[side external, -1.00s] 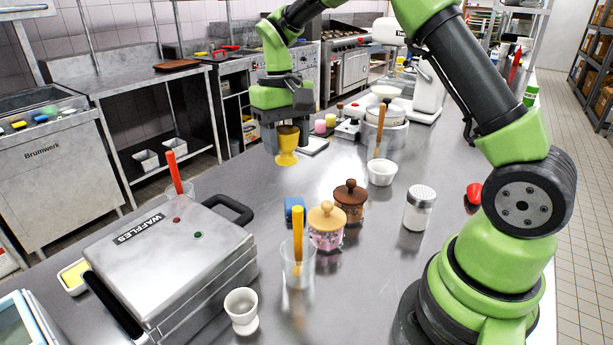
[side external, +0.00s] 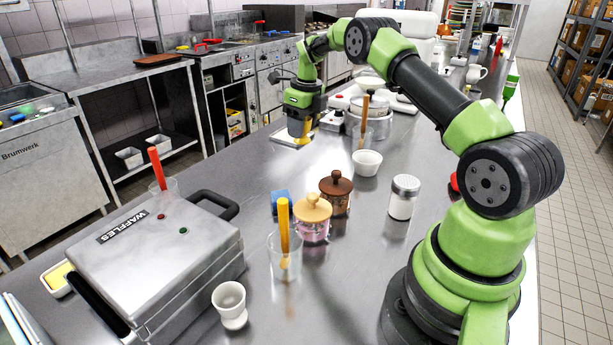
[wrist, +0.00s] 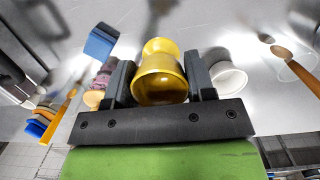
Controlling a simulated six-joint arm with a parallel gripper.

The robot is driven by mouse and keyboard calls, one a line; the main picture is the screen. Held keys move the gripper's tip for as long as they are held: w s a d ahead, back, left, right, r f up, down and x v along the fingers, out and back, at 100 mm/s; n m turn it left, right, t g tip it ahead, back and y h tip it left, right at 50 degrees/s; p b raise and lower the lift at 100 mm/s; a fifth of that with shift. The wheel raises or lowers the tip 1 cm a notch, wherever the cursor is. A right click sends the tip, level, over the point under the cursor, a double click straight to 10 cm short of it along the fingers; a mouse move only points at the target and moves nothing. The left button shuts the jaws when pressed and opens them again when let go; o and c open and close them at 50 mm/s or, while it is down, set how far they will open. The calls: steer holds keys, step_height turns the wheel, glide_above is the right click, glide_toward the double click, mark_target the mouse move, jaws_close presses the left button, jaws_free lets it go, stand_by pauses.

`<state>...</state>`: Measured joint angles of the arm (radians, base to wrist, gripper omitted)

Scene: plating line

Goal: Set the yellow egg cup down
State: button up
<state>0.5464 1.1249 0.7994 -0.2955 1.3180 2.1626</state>
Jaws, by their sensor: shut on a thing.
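The yellow egg cup (wrist: 160,84) is between the two fingers of my gripper (wrist: 161,82) in the wrist view, its bowl toward the camera and its foot beyond. My gripper is shut on it. In the side view my gripper (side external: 297,132) points down, low at the far part of the steel counter, over a pale board. Only a bit of yellow shows under it there, the rest being hidden by the gripper. I cannot tell whether the foot touches the surface below.
A white bowl (side external: 367,163) and a glass with a wooden spoon (side external: 362,134) stand right of my gripper. A blue sponge (side external: 281,201), two lidded jars, a shaker (side external: 403,197) and a waffle iron (side external: 160,262) are nearer. The counter left of the bowl is clear.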

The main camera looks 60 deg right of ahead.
steer(key=shift+s+d+f+m, duration=0.1)
steer(key=shift+d+f+m, duration=0.25)
steer(key=shift+d+m, duration=0.6)
steer(key=shift+m, duration=0.45)
step_height(320, 180, down, 5)
steer(key=shift+a+f, duration=0.1)
steer(key=shift+f, duration=2.4)
steer(key=shift+f, duration=0.1)
steer(key=o, duration=1)
